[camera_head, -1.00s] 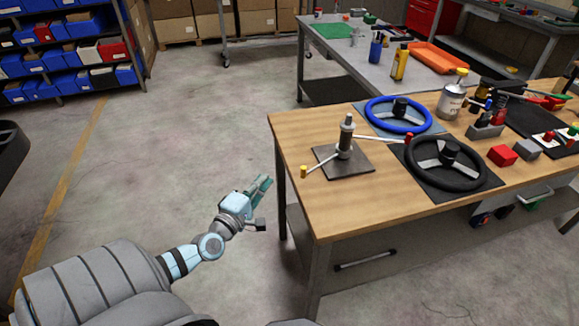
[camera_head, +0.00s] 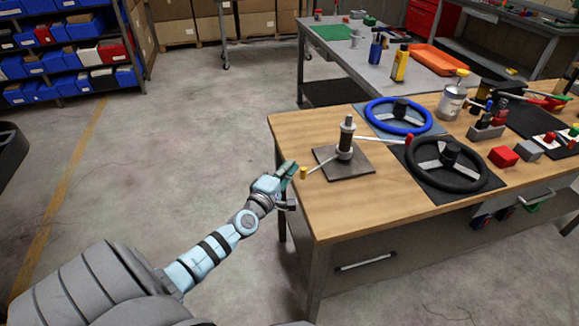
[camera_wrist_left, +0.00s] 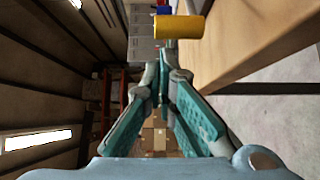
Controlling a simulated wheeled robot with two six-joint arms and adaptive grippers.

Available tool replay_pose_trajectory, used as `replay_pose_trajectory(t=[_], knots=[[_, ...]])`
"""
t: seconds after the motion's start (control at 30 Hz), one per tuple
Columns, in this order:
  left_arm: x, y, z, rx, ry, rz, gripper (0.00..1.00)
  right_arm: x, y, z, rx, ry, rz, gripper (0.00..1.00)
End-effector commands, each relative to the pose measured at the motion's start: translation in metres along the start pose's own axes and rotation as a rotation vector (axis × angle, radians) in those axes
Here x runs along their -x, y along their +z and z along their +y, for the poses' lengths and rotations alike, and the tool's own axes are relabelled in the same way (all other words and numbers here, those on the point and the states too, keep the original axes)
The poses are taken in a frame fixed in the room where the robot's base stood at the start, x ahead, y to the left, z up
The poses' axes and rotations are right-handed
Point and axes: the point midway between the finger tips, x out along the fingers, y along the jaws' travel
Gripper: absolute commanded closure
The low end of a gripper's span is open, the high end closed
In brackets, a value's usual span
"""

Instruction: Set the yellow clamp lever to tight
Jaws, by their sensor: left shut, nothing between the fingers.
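The clamp stand is a grey square plate (camera_head: 345,165) with an upright post (camera_head: 346,138) near the left end of the wooden table. A lever with a yellow knob (camera_head: 304,173) reaches from the post toward the table's left edge. Another lever with a red knob (camera_head: 408,140) reaches right from the post. My left gripper (camera_head: 290,169) is shut and empty, just left of the yellow knob at the table edge. In the left wrist view the yellow knob (camera_wrist_left: 180,27) is beyond the shut fingertips (camera_wrist_left: 162,72), with a gap showing. My right gripper is not in view.
A blue steering wheel (camera_head: 399,115) and a black steering wheel (camera_head: 447,165) lie on the wooden table (camera_head: 300,135) to the right of the stand. Red and grey blocks (camera_head: 503,156) are farther right. The floor left of the table is clear.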

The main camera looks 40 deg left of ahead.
Motion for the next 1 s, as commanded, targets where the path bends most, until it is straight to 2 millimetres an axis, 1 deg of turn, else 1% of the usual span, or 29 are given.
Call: replay_pose_trajectory(t=[0.1, 0.47, 0.7, 0.87, 1.0], knots=[[0.002, 0.005, 0.0, 0.001, -0.001, 0.0, 1.0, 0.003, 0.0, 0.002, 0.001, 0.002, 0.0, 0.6], [0.003, 0.006, -0.001, 0.0, -0.001, 0.003, 1.0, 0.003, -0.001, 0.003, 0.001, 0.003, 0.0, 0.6], [0.007, 0.014, 0.001, 0.002, -0.001, 0.045, 1.0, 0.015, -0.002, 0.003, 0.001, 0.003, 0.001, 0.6], [0.009, 0.018, 0.001, 0.001, -0.001, 0.064, 1.0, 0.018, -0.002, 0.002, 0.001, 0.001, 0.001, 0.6], [0.011, 0.024, 0.002, 0.002, -0.001, 0.094, 1.0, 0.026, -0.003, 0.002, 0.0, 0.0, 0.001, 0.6]])
